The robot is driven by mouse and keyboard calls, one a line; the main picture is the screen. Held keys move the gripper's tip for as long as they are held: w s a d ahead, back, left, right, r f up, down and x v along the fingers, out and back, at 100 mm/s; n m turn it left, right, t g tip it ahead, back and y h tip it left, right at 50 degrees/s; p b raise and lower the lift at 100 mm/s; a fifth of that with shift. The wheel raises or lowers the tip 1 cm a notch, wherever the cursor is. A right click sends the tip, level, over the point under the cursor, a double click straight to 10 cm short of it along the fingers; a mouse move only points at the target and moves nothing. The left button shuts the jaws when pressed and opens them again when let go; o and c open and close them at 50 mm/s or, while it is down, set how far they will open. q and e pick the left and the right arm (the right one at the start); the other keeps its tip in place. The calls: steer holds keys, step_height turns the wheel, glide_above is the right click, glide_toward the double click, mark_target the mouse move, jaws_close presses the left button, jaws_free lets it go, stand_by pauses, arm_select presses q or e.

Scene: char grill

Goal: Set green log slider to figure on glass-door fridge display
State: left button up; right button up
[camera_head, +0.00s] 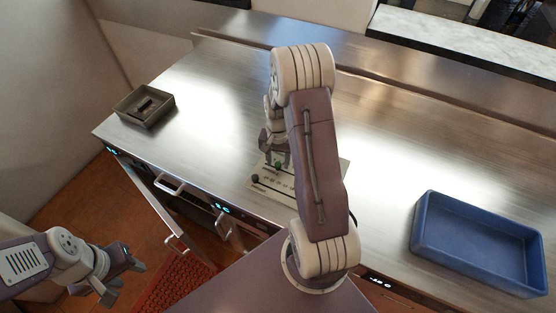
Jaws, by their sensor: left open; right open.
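A pale slider panel (275,184) lies on the steel counter near its front edge, partly hidden by my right arm. A small green piece (278,163) shows on it just under my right gripper; whether the two touch cannot be told. My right gripper (271,150) points down at the panel and is open, its fingers partly hidden. My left gripper (122,277) is open and empty, low at the left over the floor. Small lit displays show on the counter front at the left (112,151), middle (222,208) and right (379,281); their figures are too small to read.
A dark square tray (160,119) with a small dark item stands at the counter's left end. A blue bin (480,272) stands at the right. Doors with metal handles (170,188) line the counter front. A red perforated mat (170,285) lies below. The back counter is clear.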

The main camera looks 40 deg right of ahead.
jaws_close()
stand_by(1.4)
